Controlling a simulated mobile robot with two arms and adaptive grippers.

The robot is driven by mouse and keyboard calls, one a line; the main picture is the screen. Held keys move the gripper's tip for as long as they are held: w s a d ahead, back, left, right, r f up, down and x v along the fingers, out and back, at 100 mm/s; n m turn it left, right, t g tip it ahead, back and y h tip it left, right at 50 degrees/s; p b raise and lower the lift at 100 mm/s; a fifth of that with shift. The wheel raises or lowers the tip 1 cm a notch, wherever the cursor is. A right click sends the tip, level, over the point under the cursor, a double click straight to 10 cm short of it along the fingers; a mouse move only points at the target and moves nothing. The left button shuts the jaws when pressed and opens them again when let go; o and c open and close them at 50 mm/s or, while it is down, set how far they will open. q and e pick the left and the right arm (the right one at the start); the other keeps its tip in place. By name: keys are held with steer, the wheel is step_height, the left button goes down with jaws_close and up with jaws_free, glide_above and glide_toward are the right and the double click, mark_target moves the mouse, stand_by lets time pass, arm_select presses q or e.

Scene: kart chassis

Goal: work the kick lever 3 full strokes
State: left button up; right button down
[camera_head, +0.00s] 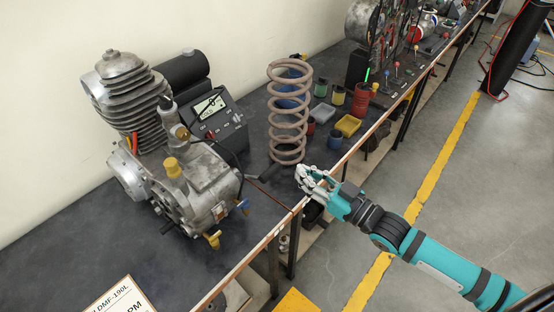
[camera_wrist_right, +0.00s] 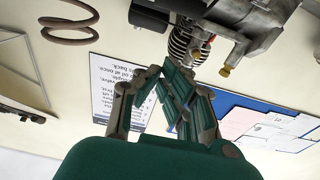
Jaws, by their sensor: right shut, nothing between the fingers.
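I cannot tell for certain which part is the kick lever. My right gripper (camera_head: 303,175) is shut and empty by the bench's front edge, right of the engine and apart from it. In the right wrist view its fingers (camera_wrist_right: 168,98) are together, with part of the engine (camera_wrist_right: 250,25) beyond them. My left gripper is not in view.
A large coil spring (camera_head: 289,110) stands on the bench behind my right gripper. A meter (camera_head: 217,120) stands behind the engine. Small cups and trays (camera_head: 347,125) lie to the right. A placard (camera_head: 121,298) is at the near left. Bare bench lies in front of the engine.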

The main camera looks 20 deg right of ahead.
steer(key=shift+r, duration=0.1)
steer(key=p+x, duration=0.1)
steer(key=x, duration=0.3)
steer(key=p+x, duration=0.1)
steer(key=x, duration=0.4)
steer(key=shift+w+a+r+p, duration=0.15)
steer(key=shift+r+p, duration=0.1)
steer(key=shift+p, duration=0.15)
step_height(320, 180, down, 3)
steer(key=shift+f+p, duration=0.1)
steer(key=shift+p, duration=0.3)
steer(key=shift+s+f, duration=0.2)
steer(key=shift+f, duration=0.35)
